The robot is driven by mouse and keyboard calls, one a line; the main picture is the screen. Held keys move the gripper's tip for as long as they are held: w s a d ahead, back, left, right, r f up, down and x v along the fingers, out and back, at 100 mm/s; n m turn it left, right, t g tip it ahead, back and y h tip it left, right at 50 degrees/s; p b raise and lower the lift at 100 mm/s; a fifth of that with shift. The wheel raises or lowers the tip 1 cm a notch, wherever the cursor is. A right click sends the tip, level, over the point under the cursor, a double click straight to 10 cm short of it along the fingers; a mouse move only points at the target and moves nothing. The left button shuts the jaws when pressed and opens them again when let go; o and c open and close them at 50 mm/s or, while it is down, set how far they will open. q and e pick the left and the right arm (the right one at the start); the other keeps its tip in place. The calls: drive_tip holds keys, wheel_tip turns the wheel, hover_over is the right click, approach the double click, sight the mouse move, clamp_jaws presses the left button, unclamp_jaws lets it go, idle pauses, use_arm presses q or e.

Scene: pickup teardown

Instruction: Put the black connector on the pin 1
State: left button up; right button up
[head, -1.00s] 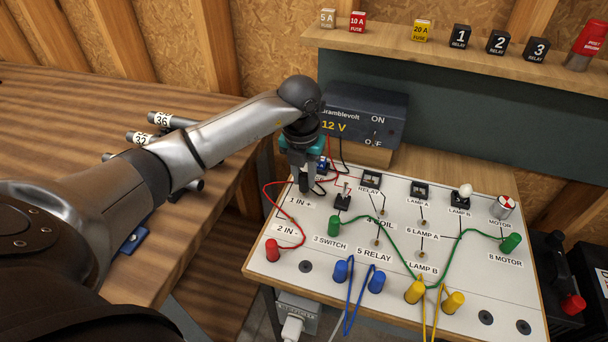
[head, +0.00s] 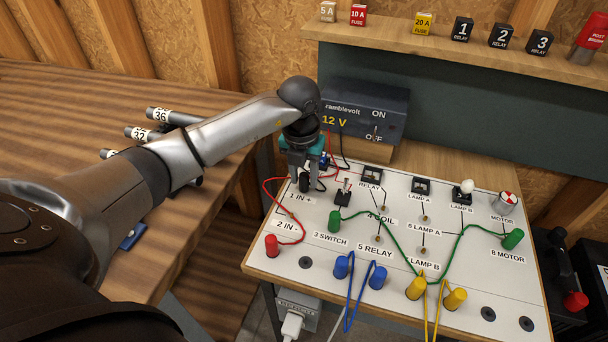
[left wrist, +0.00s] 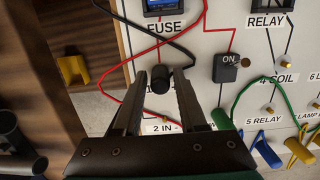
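The black connector (left wrist: 160,79) stands on the white board (head: 320,263) close to the 1 IN+ label (head: 300,199). Its black wire curves up past the FUSE label. The pin under it is hidden, so I cannot tell how fully it is seated. My left gripper (left wrist: 163,78) is open, one finger on each side of the connector, with gaps visible in the left wrist view. In the head view my left gripper (head: 306,182) is low over the board's far left corner. My right gripper is not in view.
The power supply (head: 362,114) stands behind. Green, blue and yellow connectors occupy the board further right.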

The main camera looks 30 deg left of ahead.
use_arm(q)
drive_tip(key=o, duration=0.3)
wheel_tip(320, 180, up, 15)
drive_tip(key=s+p, duration=0.1)
drive_tip(key=p, duration=0.1)
drive_tip(key=shift+s+d, duration=0.25)
drive_tip(key=shift+s, duration=0.15)
